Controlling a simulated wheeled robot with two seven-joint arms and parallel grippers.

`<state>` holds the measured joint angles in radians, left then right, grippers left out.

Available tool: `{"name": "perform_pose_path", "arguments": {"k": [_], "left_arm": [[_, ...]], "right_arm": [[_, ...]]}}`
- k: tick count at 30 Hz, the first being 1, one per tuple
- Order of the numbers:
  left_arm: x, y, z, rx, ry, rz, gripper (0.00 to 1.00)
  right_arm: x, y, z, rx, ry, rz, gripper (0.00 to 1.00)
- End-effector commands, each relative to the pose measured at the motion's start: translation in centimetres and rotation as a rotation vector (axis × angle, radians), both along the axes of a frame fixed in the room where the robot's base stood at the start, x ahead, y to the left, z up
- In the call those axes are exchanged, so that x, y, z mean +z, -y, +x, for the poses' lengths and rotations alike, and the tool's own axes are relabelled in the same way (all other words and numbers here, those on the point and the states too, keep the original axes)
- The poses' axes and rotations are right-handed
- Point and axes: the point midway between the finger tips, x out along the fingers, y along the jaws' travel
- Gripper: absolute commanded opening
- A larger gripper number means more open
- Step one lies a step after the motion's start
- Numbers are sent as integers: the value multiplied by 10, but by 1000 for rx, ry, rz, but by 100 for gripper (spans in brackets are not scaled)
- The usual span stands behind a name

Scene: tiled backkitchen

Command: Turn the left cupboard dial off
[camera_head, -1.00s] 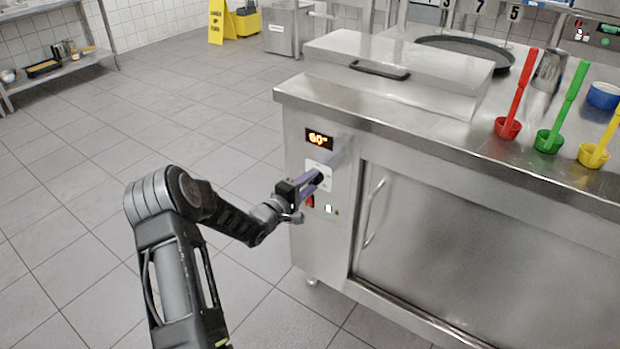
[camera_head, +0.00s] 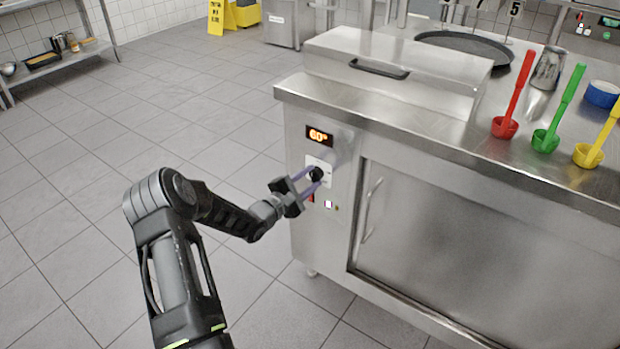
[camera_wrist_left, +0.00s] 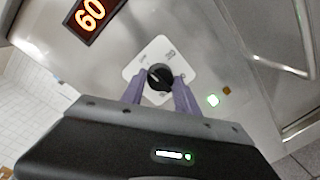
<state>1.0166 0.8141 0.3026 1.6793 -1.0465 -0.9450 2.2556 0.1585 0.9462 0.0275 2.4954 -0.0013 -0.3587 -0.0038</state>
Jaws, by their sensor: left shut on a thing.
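The left cupboard dial (camera_head: 316,174) is a black round knob on a white plate on the steel cupboard's front panel. In the left wrist view the dial (camera_wrist_left: 159,77) shows a pale pointer line, and the plate is tilted in the picture. My left gripper (camera_head: 312,180) is at the dial, with its purple fingers on either side of it, shut on it. The fingers also show in the left wrist view (camera_wrist_left: 160,92). An orange display (camera_head: 320,136) above the dial reads 60. My right gripper is not in view.
A red switch (camera_head: 311,197) and a lit white indicator (camera_wrist_left: 213,100) sit below the dial. The cupboard door's vertical handle (camera_head: 370,210) is close on the right. The floor at left is clear.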

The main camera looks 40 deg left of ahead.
Motion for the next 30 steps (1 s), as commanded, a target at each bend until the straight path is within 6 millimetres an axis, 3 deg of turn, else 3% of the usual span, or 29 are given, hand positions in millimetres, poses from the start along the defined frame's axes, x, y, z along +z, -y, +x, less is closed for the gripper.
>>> {"name": "perform_pose_path", "arguments": {"k": [9,10,17,26,30], "left_arm": [[0,-1,0,1,-1,-2,0],[0,0,0,1,-1,-2,38],[0,0,0,1,-1,-1,57],[0,0,-1,1,-1,-1,58],[1,-1,-11,1,-2,0,58]], "right_arm": [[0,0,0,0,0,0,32],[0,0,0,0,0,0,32],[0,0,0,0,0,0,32],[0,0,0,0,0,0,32],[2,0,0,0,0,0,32]]}}
